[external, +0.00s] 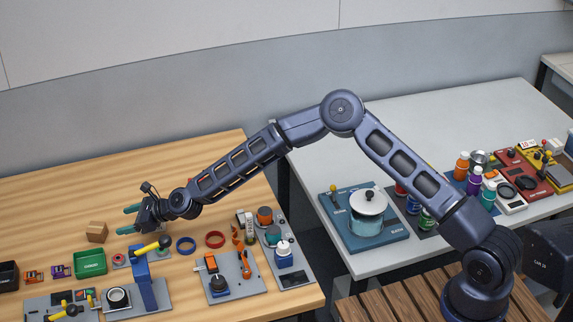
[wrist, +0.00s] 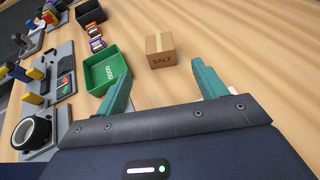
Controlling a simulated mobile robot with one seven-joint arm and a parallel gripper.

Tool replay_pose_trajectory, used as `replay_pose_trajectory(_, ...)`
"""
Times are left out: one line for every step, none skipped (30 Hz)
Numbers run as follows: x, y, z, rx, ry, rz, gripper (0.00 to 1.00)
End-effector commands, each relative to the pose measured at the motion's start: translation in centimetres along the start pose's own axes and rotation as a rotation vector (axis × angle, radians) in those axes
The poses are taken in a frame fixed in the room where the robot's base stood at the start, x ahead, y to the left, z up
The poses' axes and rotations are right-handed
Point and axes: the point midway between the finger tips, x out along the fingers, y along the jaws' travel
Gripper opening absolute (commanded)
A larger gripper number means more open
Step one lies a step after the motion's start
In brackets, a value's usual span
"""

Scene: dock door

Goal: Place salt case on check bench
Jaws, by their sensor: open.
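The salt case (wrist: 161,50) is a small brown cardboard box marked SALT. It stands on the wooden table, and in the external view the box (external: 97,232) is left of my gripper. My gripper (external: 128,219) is open and empty above the table, its two teal fingers spread. In the wrist view the case lies beyond my fingertips (wrist: 160,75), between them and apart from both. I cannot tell from the frames which surface is the check bench.
Fixtures with yellow handles (external: 150,246) line the front. A grey-white table (external: 300,150) with a pot (external: 368,215) stands at right.

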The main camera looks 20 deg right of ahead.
Motion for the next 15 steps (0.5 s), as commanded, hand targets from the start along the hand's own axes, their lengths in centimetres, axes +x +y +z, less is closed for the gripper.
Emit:
replay_pose_trajectory(-0.7, -0.3, 0.7, -0.031, 0.001, 0.001, 0.71)
replay_pose_trajectory(-1.2, -0.6, 1.0, -0.055, 0.004, 0.003, 0.71)
replay_pose_trajectory(-2.0, -1.0, 1.6, -0.097, 0.009, 0.006, 0.71)
replay_pose_trajectory(-2.6, -1.3, 1.9, -0.131, 0.016, 0.010, 0.71)
replay_pose_trajectory(-3.4, -1.6, 2.4, -0.171, 0.021, 0.013, 0.71)
replay_pose_trajectory(-4.5, -2.0, 2.9, -0.226, 0.031, 0.019, 0.71)
replay_pose_trajectory(-5.4, -2.4, 3.2, -0.269, 0.040, 0.023, 0.71)
replay_pose_trajectory(-6.2, -2.8, 3.6, -0.311, 0.048, 0.027, 0.71)
replay_pose_trajectory(-7.4, -3.3, 4.0, -0.366, 0.060, 0.031, 0.71)
replay_pose_trajectory(-8.3, -3.8, 4.3, -0.406, 0.070, 0.034, 0.71)
replay_pose_trajectory(-9.2, -4.1, 4.6, -0.447, 0.080, 0.037, 0.71)
replay_pose_trajectory(-10.4, -4.7, 5.0, -0.500, 0.094, 0.042, 0.71)
replay_pose_trajectory(-11.4, -5.1, 5.2, -0.541, 0.104, 0.045, 0.71)
replay_pose_trajectory(-12.3, -5.5, 5.4, -0.580, 0.116, 0.048, 0.71)
replay_pose_trajectory(-13.6, -6.1, 5.7, -0.631, 0.131, 0.052, 0.71)
